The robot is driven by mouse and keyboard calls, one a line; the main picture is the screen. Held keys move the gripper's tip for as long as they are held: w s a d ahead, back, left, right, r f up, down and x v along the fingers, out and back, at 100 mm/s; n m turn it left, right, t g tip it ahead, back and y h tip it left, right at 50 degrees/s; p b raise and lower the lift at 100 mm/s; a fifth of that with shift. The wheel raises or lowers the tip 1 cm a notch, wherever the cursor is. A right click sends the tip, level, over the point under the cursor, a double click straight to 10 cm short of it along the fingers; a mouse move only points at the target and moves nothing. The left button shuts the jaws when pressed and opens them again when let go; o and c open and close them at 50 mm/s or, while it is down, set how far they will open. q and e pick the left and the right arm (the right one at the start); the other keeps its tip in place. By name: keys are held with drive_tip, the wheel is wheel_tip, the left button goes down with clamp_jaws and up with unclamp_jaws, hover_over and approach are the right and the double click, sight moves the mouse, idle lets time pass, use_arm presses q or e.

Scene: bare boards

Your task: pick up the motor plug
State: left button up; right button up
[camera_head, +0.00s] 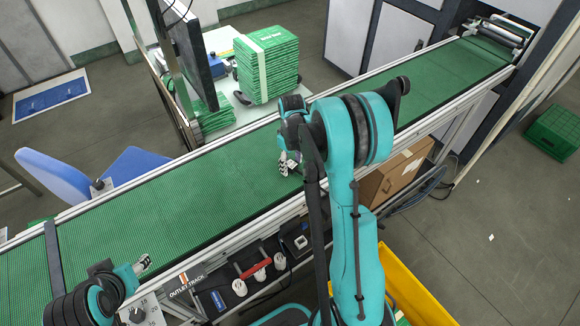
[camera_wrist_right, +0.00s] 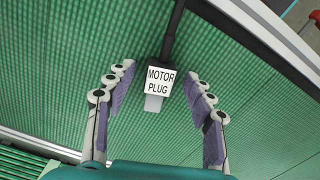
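The motor plug (camera_wrist_right: 160,79) is a small block with a white label reading MOTOR PLUG, a pale grey lower end and a dark cable leading away above it. In the right wrist view it sits between the fingertips of my right gripper (camera_wrist_right: 158,88), with a gap on both sides. The right gripper is open and points down over the green belt. In the head view the right gripper (camera_head: 288,163) is above the belt's near edge, and the plug is not clearly visible there. My left gripper (camera_head: 142,264) is at the lower left over the belt; its opening is unclear.
The green conveyor belt (camera_head: 170,200) runs diagonally, with a metal rail along its near edge. An outlet track (camera_head: 215,290) with several plugs and a red handle hangs below. Stacked green trays (camera_head: 268,65), a cardboard box (camera_head: 398,175) and a yellow bin (camera_head: 415,292) stand around it.

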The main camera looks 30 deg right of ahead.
sight(294, 165)
clamp_jaws()
drive_tip(key=shift+r, duration=0.45)
drive_tip(key=r, duration=0.1)
drive_tip(key=r+p, duration=0.1)
drive_tip(key=r, duration=0.2)
drive_tip(key=shift+s+d+p, duration=0.3)
drive_tip(key=shift+s+p, duration=0.05)
drive_tip(key=shift+s, duration=0.05)
drive_tip(key=s+d+r+p, duration=0.2)
drive_tip(key=s+d+r, duration=0.4)
drive_tip(key=s, duration=0.3)
drive_tip(key=shift+w, duration=0.1)
